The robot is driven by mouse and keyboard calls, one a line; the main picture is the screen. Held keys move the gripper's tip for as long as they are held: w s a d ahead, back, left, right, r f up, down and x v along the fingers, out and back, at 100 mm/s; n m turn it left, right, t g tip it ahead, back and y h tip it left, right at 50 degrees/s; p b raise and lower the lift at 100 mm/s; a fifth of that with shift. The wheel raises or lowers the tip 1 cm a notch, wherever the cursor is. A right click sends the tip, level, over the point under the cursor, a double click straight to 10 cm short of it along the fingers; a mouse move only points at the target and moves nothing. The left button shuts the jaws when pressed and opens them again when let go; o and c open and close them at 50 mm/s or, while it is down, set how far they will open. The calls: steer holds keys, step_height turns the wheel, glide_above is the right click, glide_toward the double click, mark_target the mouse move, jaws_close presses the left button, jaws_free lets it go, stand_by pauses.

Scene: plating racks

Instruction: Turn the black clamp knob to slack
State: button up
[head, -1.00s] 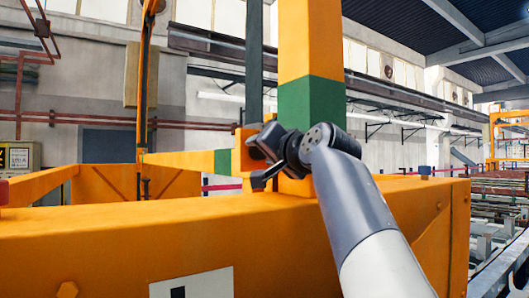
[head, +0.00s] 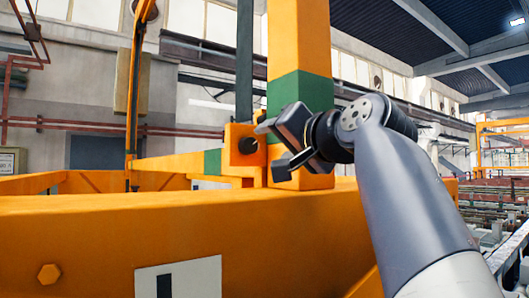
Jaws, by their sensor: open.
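The black clamp knob (head: 248,146) is a dark round shape on the face of an orange bracket (head: 240,168), left of an upright orange post (head: 298,45) with a green band. My gripper (head: 272,151) is open, with its two dark fingers pointing left toward the knob. In the picture the fingertips are just right of the knob, one above and one below its height. They appear apart from it and hold nothing. How far apart in depth they are, I cannot tell. The knob's turned position is too small to read.
A large orange beam (head: 100,235) runs across below the knob, with a white plate (head: 180,277) and a bolt head (head: 49,274) on its face. A thin dark upright bar (head: 244,60) stands behind the bracket.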

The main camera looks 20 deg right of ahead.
mark_target(251, 145)
steer(key=shift+s+d, duration=0.1)
steer(key=shift+s, duration=0.3)
steer(key=m, duration=0.3)
steer(key=shift+r+m+p, duration=0.1)
steer(key=shift+m+p, duration=0.2)
steer(key=shift+m, duration=0.1)
steer(key=m, duration=0.5)
steer(key=shift+p, duration=0.3)
steer(key=m, duration=0.5)
steer(key=shift+s+r+m+p, duration=0.1)
steer(key=shift+m+p, duration=0.2)
steer(key=m, duration=0.3)
steer(key=p+x, duration=0.3)
steer(key=x, duration=0.7)
steer(key=shift+w+p, duration=0.3)
steer(key=shift+w, duration=0.05)
